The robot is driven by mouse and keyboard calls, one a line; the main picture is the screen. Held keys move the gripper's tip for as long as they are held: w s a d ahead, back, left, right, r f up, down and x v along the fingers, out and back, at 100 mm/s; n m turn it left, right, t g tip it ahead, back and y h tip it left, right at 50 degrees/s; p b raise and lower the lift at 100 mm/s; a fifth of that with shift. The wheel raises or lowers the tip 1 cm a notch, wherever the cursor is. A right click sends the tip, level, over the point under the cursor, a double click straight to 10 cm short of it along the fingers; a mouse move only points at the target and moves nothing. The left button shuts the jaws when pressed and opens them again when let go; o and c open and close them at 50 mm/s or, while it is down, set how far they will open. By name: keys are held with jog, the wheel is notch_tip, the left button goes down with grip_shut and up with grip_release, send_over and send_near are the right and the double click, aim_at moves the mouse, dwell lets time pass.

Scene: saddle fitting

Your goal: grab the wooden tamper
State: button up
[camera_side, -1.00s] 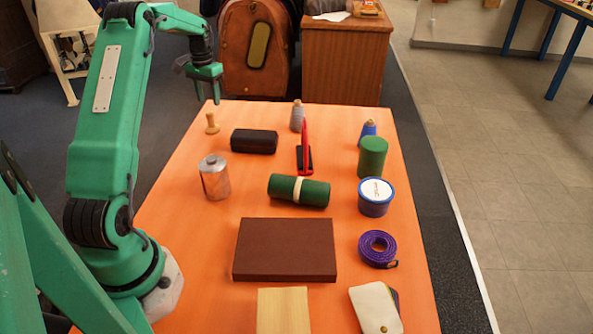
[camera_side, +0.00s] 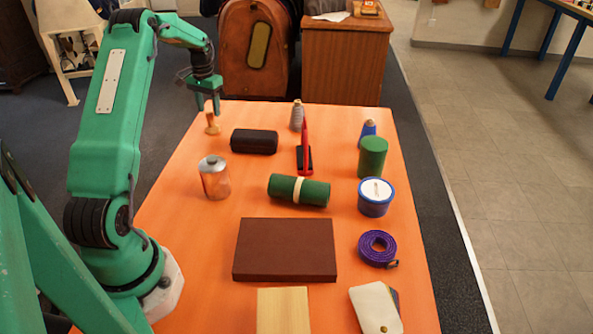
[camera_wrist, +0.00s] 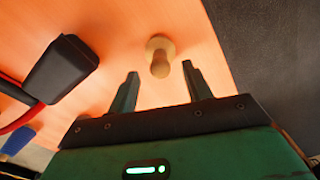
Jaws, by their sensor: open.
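The wooden tamper (camera_side: 212,126) stands upright near the far left corner of the orange table. It is small and light brown, with a round base and a knob on top. In the wrist view the tamper (camera_wrist: 160,56) lies just beyond the gap between the fingertips, nearer the right finger. My gripper (camera_side: 208,106) is above the tamper in the side view, fingers pointing down, its tips close to the tamper's top. In the wrist view my gripper (camera_wrist: 160,70) is open with nothing between its fingers.
A black case (camera_side: 254,141) lies right of the tamper; it also shows in the wrist view (camera_wrist: 60,69). A grey thread cone (camera_side: 297,116), a red-and-black tool (camera_side: 305,152), a metal-lidded jar (camera_side: 214,178) and a green roll (camera_side: 285,190) stand or lie farther off. The table edge is close by.

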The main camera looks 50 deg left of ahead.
aim_at(209, 112)
jog(key=shift+f, duration=2.15)
grip_shut()
jog(key=shift+r, duration=0.25)
jog(key=shift+r, duration=0.55)
jog(key=r, duration=0.1)
jog(key=d+r, duration=0.1)
jog(key=r, duration=0.1)
jog(key=shift+w+r, duration=0.15)
jog(key=w+d+r, duration=0.3)
jog(key=d+r, duration=0.3)
jog(key=d, duration=0.4)
